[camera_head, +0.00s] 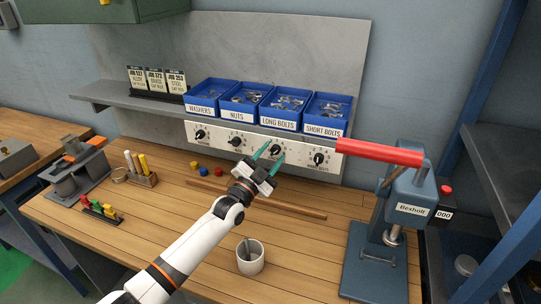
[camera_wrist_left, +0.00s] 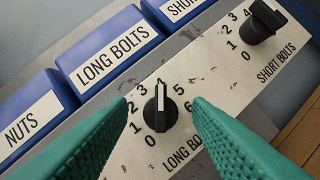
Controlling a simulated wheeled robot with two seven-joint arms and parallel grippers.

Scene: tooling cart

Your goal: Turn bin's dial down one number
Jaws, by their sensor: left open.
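A white dial panel (camera_head: 218,136) under the blue bins carries a row of black dials. My left gripper (camera_head: 270,155) is open at the long bolts dial (camera_head: 277,149). In the left wrist view its green fingers stand on either side of that dial (camera_wrist_left: 160,112), with a visible gap at each side. The dial's white pointer points up, around the 4, whose number is mostly hidden. The short bolts dial (camera_wrist_left: 262,22) is at the upper right of that view. The washers dial (camera_head: 199,134) and nuts dial (camera_head: 236,141) are to the left. My right gripper is not seen.
Blue bins of washers (camera_head: 210,93), nuts (camera_head: 243,98), long bolts (camera_head: 283,105) and short bolts (camera_head: 326,112) stand above the panel. A press with a red handle (camera_head: 380,151) is at right. A cup (camera_head: 250,257) and a wooden strip (camera_head: 290,207) lie on the bench.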

